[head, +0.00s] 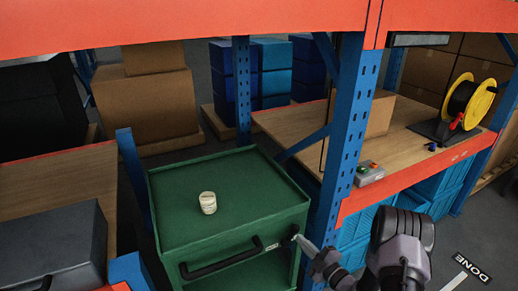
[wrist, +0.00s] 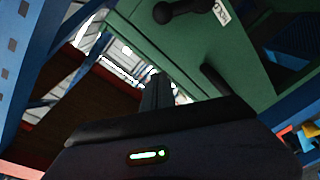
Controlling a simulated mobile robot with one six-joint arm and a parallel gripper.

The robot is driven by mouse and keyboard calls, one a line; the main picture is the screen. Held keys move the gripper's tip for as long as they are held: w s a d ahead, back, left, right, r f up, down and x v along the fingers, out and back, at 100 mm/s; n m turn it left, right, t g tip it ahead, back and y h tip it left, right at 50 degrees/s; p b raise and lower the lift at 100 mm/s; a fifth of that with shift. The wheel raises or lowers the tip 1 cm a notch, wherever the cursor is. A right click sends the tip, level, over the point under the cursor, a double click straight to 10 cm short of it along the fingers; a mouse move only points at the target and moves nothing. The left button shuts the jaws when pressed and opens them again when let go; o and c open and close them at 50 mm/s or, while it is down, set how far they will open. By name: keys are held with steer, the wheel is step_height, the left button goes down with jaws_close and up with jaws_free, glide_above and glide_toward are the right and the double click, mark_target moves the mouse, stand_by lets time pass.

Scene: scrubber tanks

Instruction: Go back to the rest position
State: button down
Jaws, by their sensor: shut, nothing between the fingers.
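My gripper (head: 303,243) is at the right front edge of the green cabinet (head: 170,225) in the head view, just right of its black handle. The head view does not settle whether it touches the cabinet. In the wrist view its dark fingers (wrist: 157,95) are together with nothing between them. The cabinet (wrist: 130,30) fills the upper part of the wrist view, with a dark handle (wrist: 183,10) and a small white label (wrist: 221,12). My arm comes in from the lower right of the head view.
A small cream tub (head: 208,203) stands on the cabinet top. A blue rack post (head: 345,140) rises close to my gripper. On the right shelf are a button box (head: 369,174) and a yellow reel (head: 472,103). A dark grey case (head: 60,250) lies at the left. Floor shows at lower right.

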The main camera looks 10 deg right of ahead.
steer(key=s+a+r+n+g+y, duration=0.3)
steer(key=s+a+r+n+g, duration=0.15)
steer(key=a+r+n, duration=0.5)
steer(key=s+a+r+n+g+y, duration=0.35)
steer(key=a+r+n+g, duration=0.3)
steer(key=r+n, duration=0.5)
steer(key=s+a+r+n+g+h, duration=0.1)
steer(key=s+r+n+g+h, duration=0.2)
steer(key=s+n, duration=0.65)
steer(key=s+a+r+n+h, duration=0.2)
steer(key=s+n+h, duration=0.2)
steer(key=s+n, duration=0.55)
steer(key=s+d+r+n+t+h, duration=0.3)
steer(key=s+d+n+h, duration=0.2)
steer(key=n, duration=0.6)
steer(key=shift+d+t, duration=0.4)
steer(key=shift+d, duration=0.65)
